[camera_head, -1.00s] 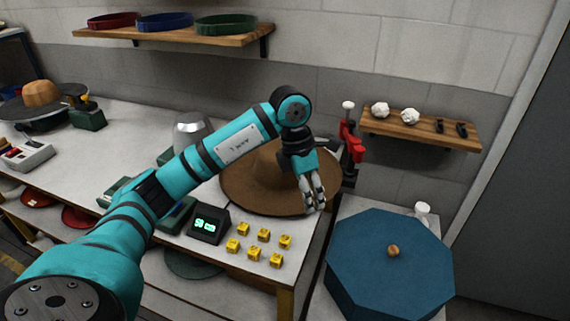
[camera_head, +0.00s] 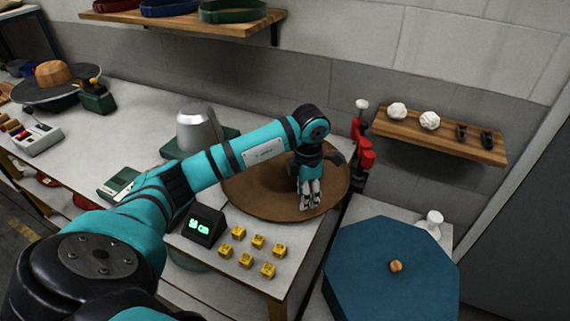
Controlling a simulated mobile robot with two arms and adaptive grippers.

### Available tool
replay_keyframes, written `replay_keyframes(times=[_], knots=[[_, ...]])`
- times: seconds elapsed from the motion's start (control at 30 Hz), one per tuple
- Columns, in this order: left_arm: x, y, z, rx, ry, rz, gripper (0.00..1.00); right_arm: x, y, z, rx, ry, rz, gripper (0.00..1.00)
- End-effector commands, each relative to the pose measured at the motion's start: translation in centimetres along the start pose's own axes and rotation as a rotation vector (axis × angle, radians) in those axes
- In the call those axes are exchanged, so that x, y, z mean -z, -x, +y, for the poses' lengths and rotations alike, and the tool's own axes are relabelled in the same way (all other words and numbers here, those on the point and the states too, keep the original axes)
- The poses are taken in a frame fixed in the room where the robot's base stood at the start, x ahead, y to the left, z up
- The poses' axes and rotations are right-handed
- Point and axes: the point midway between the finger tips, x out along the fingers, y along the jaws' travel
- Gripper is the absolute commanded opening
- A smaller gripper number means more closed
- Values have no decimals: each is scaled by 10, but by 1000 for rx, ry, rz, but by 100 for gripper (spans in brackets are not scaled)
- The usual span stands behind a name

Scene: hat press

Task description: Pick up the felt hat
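The brown felt hat (camera_head: 262,205) with its wide round brim lies at the right end of the white worktable (camera_head: 150,110). My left forearm crosses in front of it and hides much of its middle. My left gripper (camera_head: 311,204) points down over the right front part of the brim. Its fingers are close together, and I cannot tell whether they pinch the brim or only hover at it. My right gripper is out of view.
A metal dome (camera_head: 196,128) stands behind my arm. A small display (camera_head: 204,225) and several yellow cubes (camera_head: 257,241) sit in front of the hat. A red clamp (camera_head: 363,150) is right of it, and a blue octagonal box (camera_head: 400,235) stands front right.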

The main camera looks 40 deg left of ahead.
Motion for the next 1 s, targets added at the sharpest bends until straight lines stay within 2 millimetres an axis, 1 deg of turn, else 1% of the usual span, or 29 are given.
replay_keyframes(times=[0.03, 0.1, 0.2, 0.3, 0.37, 0.47, 0.53, 0.63, 0.73, 0.9, 0.93, 1.0], knots=[[1, -6, 0, 3, 2, 3, 37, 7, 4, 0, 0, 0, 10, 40], [0, -15, 0, 2, 2, 2, 37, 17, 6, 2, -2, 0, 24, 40], [0, -21, 0, 0, 1, 0, 37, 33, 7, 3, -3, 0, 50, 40], [0, -27, -2, 3, 1, 2, 37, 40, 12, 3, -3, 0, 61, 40], [0, -33, -3, 3, 0, 3, 37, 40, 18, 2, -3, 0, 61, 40], [-1, -48, -7, 5, 2, 3, 37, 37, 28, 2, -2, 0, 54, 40], [-1, -60, -6, 3, 2, 2, 37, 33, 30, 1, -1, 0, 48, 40], [-1, -71, -6, 2, 2, 1, 37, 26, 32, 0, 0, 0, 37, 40], [-1, -75, -5, -1, 1, 0, 37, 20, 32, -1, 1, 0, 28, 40], [-1, -75, -5, -1, 1, 0, 37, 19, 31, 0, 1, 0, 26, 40], [-1, -75, -5, -1, 1, 0, 35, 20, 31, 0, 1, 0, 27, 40], [-1, -75, -5, -1, 1, 0, 26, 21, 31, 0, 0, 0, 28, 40]])
